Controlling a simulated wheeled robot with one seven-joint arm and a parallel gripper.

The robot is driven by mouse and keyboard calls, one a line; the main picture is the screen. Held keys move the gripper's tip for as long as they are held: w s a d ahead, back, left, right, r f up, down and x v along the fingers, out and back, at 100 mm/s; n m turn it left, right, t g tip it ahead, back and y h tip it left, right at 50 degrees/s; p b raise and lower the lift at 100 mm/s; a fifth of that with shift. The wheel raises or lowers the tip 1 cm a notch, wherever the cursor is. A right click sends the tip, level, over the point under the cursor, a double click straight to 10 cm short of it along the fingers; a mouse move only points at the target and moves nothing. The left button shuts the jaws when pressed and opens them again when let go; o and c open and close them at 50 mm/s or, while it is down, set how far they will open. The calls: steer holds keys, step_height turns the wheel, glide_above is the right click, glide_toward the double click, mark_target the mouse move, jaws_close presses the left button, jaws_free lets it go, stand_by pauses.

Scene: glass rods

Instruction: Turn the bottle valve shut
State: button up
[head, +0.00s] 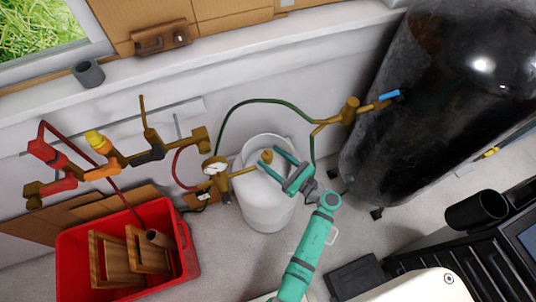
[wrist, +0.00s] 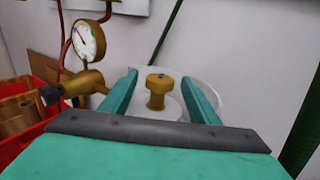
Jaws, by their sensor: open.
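The white gas bottle (head: 262,212) stands on the floor against the wall. Its brass valve knob (head: 267,155) is on top, inside the bottle's round white collar. My teal gripper (head: 272,161) reaches over the bottle from the lower right, fingers open toward the knob. In the wrist view the brass knob (wrist: 158,84) stands upright between the two spread fingers of my gripper (wrist: 158,76). I see a gap on each side of it. Whether the fingertips are level with the knob is hard to tell. The base of the valve is partly hidden by my gripper.
A pressure gauge (head: 214,167) with brass fittings is just left of the bottle, close to my left finger in the wrist view. A green hose (head: 258,101) arches behind. A red crate (head: 75,245) with wooden pieces is left; a large black tank (head: 430,110) is right.

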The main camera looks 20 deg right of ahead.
steer(key=shift+x, duration=1.2)
steer(key=c, duration=1)
steer(key=shift+c, duration=0.2)
